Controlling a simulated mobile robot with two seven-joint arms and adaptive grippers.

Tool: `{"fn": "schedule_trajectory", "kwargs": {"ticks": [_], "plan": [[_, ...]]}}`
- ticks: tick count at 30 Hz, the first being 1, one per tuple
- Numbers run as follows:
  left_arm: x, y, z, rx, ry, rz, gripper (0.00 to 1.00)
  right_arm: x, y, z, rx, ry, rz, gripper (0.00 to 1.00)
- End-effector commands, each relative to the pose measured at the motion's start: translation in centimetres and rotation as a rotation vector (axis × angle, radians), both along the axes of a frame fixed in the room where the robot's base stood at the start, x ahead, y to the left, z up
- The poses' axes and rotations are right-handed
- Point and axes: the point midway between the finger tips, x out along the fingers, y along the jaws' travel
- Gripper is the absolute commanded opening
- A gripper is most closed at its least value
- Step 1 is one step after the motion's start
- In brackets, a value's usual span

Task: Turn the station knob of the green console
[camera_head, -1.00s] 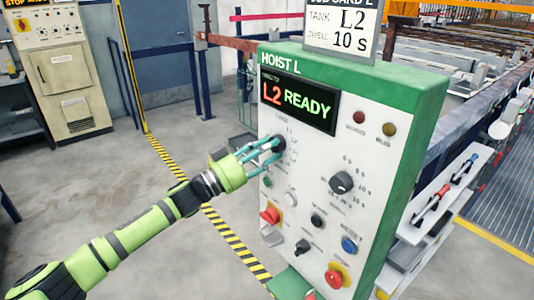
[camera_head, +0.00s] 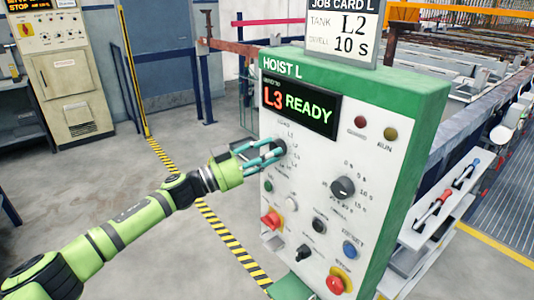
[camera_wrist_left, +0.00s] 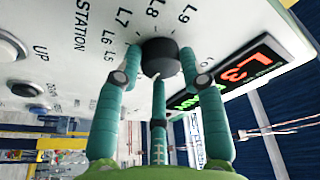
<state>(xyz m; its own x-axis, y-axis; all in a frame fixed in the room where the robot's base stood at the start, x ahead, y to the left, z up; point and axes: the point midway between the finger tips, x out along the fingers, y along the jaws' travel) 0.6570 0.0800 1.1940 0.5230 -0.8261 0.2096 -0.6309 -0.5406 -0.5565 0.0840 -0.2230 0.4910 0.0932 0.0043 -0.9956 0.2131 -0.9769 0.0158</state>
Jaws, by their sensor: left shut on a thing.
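The green console (camera_head: 415,130) with a white front panel stands at the centre right, labelled HOIST L. Its display (camera_head: 299,107) reads "L3 READY" in the head view. The black station knob (camera_head: 280,146) sits at the panel's upper left, below the display. My left gripper (camera_head: 272,150) is shut on the knob. In the left wrist view, its teal fingers (camera_wrist_left: 160,78) surround the round station knob (camera_wrist_left: 161,57), with L-number labels around it. A job card (camera_head: 345,28) on top of the console reads TANK L2, 10 S. My right gripper is not in view.
A larger black dial (camera_head: 343,187), a red-and-yellow button (camera_head: 337,283), another red knob (camera_head: 271,219) and a blue button (camera_head: 350,250) are lower on the panel. A shelf with tools (camera_head: 440,205) is at the right. Open floor (camera_head: 90,190) lies left.

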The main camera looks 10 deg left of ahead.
Motion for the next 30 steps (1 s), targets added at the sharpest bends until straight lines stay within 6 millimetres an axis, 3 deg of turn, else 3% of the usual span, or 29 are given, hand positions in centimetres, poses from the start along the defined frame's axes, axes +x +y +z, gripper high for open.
{"fn": "schedule_trajectory", "kwargs": {"ticks": [6, 7, 8, 9, 20, 26, 30], "plan": [[0.1, 0.1, -0.3, 0.003, 0.004, 0.003, 0.07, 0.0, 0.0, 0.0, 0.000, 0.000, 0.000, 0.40], [0.1, 0.1, -0.3, 0.003, 0.004, 0.003, 0.48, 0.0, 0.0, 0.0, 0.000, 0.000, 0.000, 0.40], [0.1, 0.1, -0.3, 0.003, 0.005, 0.003, 0.60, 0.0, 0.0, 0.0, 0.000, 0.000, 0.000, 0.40], [0.1, 0.1, -0.3, 0.002, 0.004, 0.002, 0.62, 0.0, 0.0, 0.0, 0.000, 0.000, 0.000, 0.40], [-0.1, 0.3, -0.1, 0.000, 0.002, 0.002, 0.62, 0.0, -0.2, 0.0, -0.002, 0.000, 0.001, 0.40], [-1.6, 2.7, -0.8, 0.002, 0.003, 0.003, 0.62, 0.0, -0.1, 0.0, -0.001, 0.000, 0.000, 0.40], [-3.2, 5.4, -1.5, 0.002, 0.006, 0.005, 0.62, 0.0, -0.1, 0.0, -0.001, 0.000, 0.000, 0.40]]}}
